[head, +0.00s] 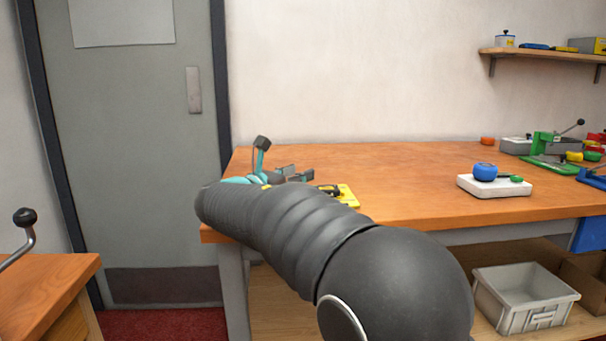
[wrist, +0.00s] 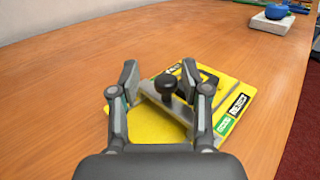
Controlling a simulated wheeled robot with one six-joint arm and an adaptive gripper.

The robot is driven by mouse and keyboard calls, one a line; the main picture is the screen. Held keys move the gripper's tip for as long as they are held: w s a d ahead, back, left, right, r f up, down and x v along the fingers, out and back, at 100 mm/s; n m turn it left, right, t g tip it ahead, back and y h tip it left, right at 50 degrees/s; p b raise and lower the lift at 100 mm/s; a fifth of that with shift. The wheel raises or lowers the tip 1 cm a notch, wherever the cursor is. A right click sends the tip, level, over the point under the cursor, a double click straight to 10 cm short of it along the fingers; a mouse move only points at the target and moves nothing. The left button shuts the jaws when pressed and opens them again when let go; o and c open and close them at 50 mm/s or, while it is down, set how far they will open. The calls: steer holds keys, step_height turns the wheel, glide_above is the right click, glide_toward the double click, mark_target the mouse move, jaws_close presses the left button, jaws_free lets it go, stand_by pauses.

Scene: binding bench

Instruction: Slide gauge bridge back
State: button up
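A yellow gauge board (wrist: 150,122) with printed labels lies on the wooden bench; part of it also shows in the head view (head: 347,196). A grey metal bridge (wrist: 168,107) with a black round knob (wrist: 166,84) sits on the board. My gripper (wrist: 159,77) is open, with one finger to each side of the knob. I see a gap between the knob and each finger, wider on the left. The near part of the board and bridge is hidden behind my gripper. In the head view my arm covers much of this area.
A white block with a blue knob (head: 485,171) stands on the bench to the right. A green lever tool (head: 546,147) is farther right. A grey bin (head: 524,300) sits on the lower shelf. The bench top (head: 400,165) between is clear.

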steer(key=shift+d, duration=0.15)
steer(key=shift+s, duration=0.15)
steer(key=v, duration=1.2)
